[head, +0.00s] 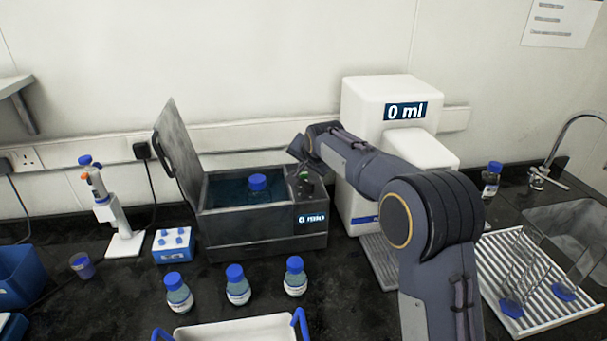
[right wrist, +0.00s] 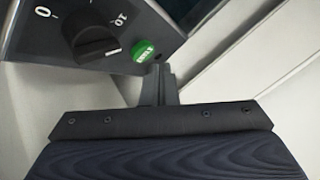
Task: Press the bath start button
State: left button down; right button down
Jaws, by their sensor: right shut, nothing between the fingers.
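The water bath (head: 225,243) is a dark grey box at the back of the bench. Its lid (head: 180,145) stands open on the left, and a blue-capped bottle (head: 258,183) sits in the water. The green start button (right wrist: 144,50) is on the bath's panel, beside a black dial (right wrist: 97,42) marked 0 and 10. My right gripper (right wrist: 158,72) is shut and empty, with its fingertips just by the button's lower right edge. I cannot tell whether they touch it. In the head view my right arm hides part of the panel. My left gripper is not in view.
A white dispenser (head: 376,95) reading 0 ml stands close to the right of the bath, behind my arm. Several blue-capped bottles (head: 238,290) stand in front of the bath. A white tray (head: 240,330) is at the front, and a draining rack (head: 540,305) at right.

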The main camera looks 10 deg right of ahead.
aim_at(304, 176)
dwell(0.8)
jog(key=shift+f+b, duration=0.35)
jog(key=shift+f, duration=0.1)
jog(key=shift+f+b, duration=0.3)
jog(key=shift+f, duration=0.15)
dwell(0.5)
jog(key=shift+r, duration=0.15)
jog(key=shift+r+p, duration=0.65)
jog(key=shift+r, duration=0.15)
notch_tip(304, 176, up, 5)
jog(key=p, duration=0.4)
dwell(0.6)
